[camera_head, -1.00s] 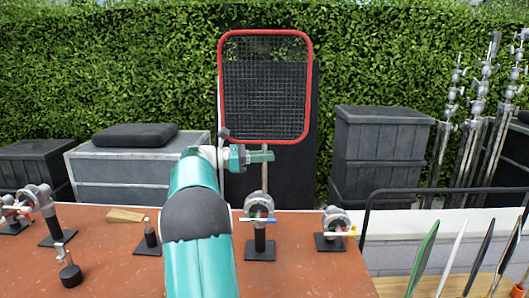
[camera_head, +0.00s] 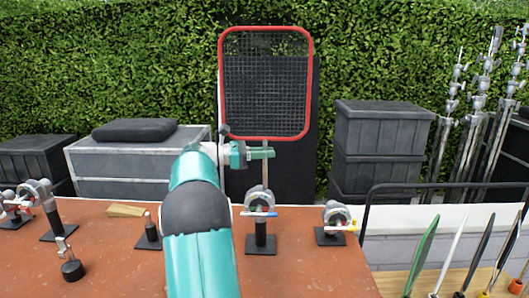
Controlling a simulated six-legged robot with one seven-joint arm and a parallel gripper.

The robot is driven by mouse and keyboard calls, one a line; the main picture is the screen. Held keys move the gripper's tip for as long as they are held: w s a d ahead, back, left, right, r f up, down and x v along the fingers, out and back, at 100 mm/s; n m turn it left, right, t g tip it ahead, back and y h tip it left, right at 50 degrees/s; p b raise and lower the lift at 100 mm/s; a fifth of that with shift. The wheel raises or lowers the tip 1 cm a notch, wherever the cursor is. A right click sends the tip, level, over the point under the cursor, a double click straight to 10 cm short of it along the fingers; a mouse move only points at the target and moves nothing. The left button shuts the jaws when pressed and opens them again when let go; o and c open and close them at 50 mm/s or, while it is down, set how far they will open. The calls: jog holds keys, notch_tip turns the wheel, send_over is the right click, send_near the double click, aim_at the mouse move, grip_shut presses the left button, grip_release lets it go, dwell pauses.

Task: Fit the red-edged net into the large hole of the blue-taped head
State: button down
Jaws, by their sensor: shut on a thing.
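The red-edged net (camera_head: 309,85) stands upright at the centre, a dark mesh in a rounded red frame with a thin stem below. My gripper (camera_head: 262,153) is shut on that stem just under the frame. The blue-taped head (camera_head: 258,203) is a grey round grip head on a black stand on the table, directly below the net in the picture. The stem's lower end reaches down to the top of this head in the picture. I cannot tell whether it is in the large hole, above it or behind it.
Another head (camera_head: 337,215) with yellow tape stands to the right on the brown table (camera_head: 310,270). More heads (camera_head: 40,195) stand at the left, near a wooden wedge (camera_head: 126,211). Coloured paddle shapes (camera_head: 425,250) stand at the lower right. Dark crates (camera_head: 383,150) stand behind.

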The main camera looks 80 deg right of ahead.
aim_at(264, 189)
jog(key=shift+f, duration=3.85)
jog(key=c, duration=1.3)
grip_release()
jog(key=shift+c, duration=0.2)
jog(key=v, duration=1.4)
jog(key=shift+d, duration=0.1)
